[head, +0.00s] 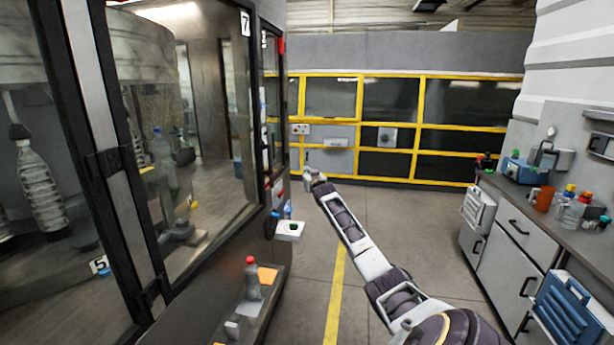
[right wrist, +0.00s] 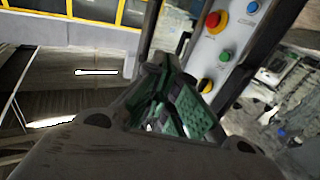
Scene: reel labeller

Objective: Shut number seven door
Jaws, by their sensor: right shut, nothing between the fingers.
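The number seven door (head: 208,120) is a large glass panel in a dark frame on the left of the head view, with a white "7" label at its top right corner. I cannot tell whether it is fully closed. My right gripper (head: 312,180) is stretched forward, to the right of the door's far edge. In the right wrist view its dark and green fingers (right wrist: 168,100) are shut and empty, close in the picture to a grey button panel (right wrist: 225,45). I cannot tell whether they touch anything. My left gripper is not in view.
A number five panel (head: 60,180) is nearer on the left. A ledge (head: 235,325) below the glass holds a bottle with a red cap (head: 251,280). A cluttered counter (head: 540,215) stands right. Yellow-framed panels (head: 385,125) close the back. The floor between is clear.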

